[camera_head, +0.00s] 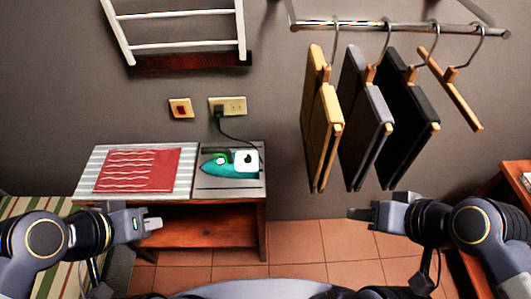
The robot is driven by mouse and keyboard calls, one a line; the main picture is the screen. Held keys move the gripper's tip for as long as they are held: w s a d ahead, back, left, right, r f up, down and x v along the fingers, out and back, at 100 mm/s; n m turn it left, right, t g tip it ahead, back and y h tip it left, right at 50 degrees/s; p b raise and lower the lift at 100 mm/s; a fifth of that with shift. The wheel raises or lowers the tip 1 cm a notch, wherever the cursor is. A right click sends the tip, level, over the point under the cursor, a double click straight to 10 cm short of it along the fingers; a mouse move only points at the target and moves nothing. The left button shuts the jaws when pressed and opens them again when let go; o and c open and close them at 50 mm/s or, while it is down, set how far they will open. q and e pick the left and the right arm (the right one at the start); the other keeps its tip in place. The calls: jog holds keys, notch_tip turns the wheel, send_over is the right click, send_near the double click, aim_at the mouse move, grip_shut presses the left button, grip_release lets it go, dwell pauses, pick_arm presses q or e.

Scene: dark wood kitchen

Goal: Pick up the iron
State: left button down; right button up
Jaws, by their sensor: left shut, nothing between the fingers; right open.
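A teal iron (222,165) with a white rear part lies on the grey right-hand section of a small wooden table (230,214). Its tip points left, and a black cord runs from it up to a wall outlet. My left gripper (154,224) is shut and empty, in front of the table, lower and to the left of the iron. My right gripper (356,214) is open and empty over the floor, to the right of the table. Neither gripper touches the iron.
A red patterned cloth (138,170) lies on the striped board left of the iron. The outlet (228,106) is on the wall above. Folded garments (366,125) hang from a rail at right. Tiled floor is clear between the arms. Wooden furniture stands at far right.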

pick_arm(q)
jog(key=shift+r, duration=0.1)
jog(key=c, duration=2)
grip_release()
jog(key=shift+w+a, duration=0.1)
jog(key=shift+o, duration=1)
jog(key=shift+w+d, duration=0.2)
jog(key=shift+w, duration=0.05)
jog(key=o, duration=0.6)
jog(key=w+f+n+b, duration=0.1)
jog(key=w, duration=0.1)
jog(key=w+d+f+n+h+b, duration=0.1)
jog(key=w+n, duration=0.1)
jog(key=w, duration=0.1)
jog(key=w+f+n+b, duration=0.1)
jog(key=w, duration=0.1)
jog(key=shift+w+d+f+n+g+h+b, duration=0.2)
jog(key=shift+n+g+h+b, duration=0.1)
jog(key=shift+g, duration=0.1)
jog(key=shift+o, duration=0.2)
jog(key=n+t+y+b, duration=0.2)
jog(key=n+y+b, duration=0.4)
jog(key=n, duration=0.6)
send_near(218, 150)
jog(key=b+x, duration=0.1)
jog(key=x, duration=0.3)
jog(key=shift+h, duration=0.3)
jog(key=shift+x, duration=3.7)
pick_arm(e)
notch_tip(218, 150, down, 10)
